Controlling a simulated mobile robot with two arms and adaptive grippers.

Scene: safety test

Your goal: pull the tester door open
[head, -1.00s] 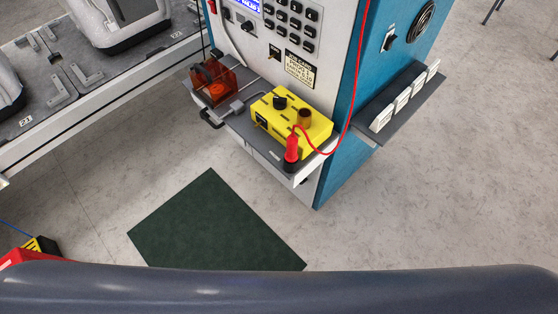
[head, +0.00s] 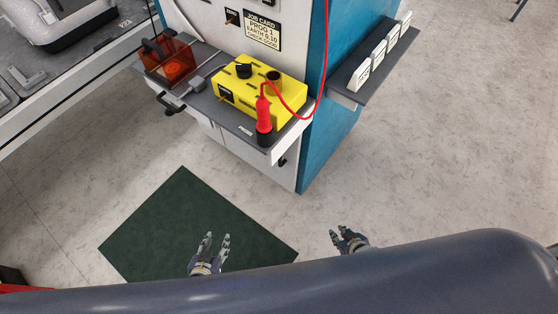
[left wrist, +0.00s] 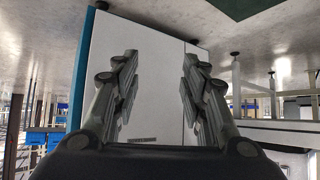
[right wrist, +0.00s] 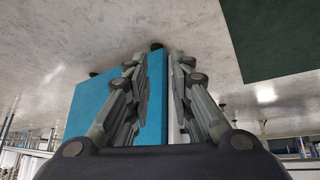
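The tester is a tall cabinet with a white front (head: 243,152) and blue side (head: 328,140). A translucent orange box (head: 178,62) sits at the left of its shelf, with a black handle (head: 168,106) by the shelf's left front edge. I cannot tell whether that handle belongs to the box or shelf. Below the shelf, the white front shows a vertical seam and a small dark knob (head: 282,162). My left gripper (head: 217,238) is open and empty over the green mat. My right gripper (head: 340,232) is open and empty to its right. Both are apart from the tester.
On the shelf (head: 246,128) are a yellow box (head: 262,92) and an upright red probe (head: 263,112) with a red cable. A side shelf (head: 384,62) with white cards juts from the blue side. A green mat (head: 180,220) lies in front. Floor (head: 430,150) at right is clear.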

